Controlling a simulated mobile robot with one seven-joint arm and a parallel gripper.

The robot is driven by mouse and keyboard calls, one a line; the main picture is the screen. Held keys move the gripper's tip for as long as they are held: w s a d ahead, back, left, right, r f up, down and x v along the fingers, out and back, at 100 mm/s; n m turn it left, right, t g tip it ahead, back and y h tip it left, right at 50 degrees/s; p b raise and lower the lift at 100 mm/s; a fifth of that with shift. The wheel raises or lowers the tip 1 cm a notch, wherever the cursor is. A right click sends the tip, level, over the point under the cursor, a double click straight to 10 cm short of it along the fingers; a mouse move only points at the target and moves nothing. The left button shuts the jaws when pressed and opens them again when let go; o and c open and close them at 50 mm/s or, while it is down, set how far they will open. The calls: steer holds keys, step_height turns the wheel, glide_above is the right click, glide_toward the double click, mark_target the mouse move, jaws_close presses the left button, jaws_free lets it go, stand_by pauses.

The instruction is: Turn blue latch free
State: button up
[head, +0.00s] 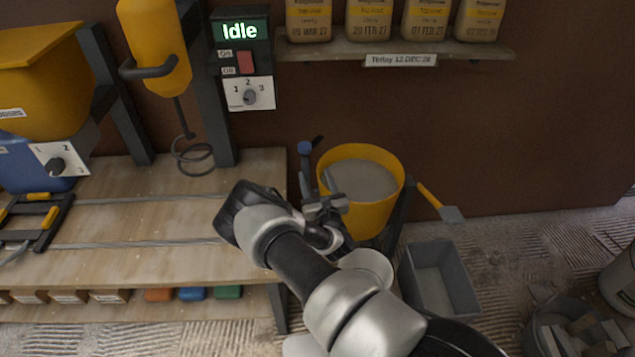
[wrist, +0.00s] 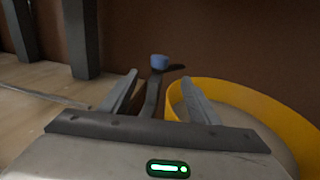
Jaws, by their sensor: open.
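The blue latch (head: 305,148) is a small blue knob on a dark lever at the left rim of a yellow tub (head: 370,217) holding grey material. In the wrist view the blue latch (wrist: 159,61) stands ahead, roughly centred between my fingers, and its dark stem runs down between them. My gripper (head: 325,198) is at the tub's left side, below the knob in the picture. My gripper (wrist: 160,84) is open, its fingers apart on either side of the stem. Contact with the stem cannot be told. The yellow tub (wrist: 246,92) also shows at the right of the wrist view.
A wooden bench (head: 140,220) with rails lies to the left. A control panel reading "Idle" (head: 240,30) is on a post behind it. A grey bin (head: 438,280) and a yellow-handled tool (head: 432,197) are right of the tub. A shelf (head: 300,50) holds several bags above.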

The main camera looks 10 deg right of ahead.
steer(key=shift+s+d, duration=0.1)
steer(key=shift+s, duration=1.35)
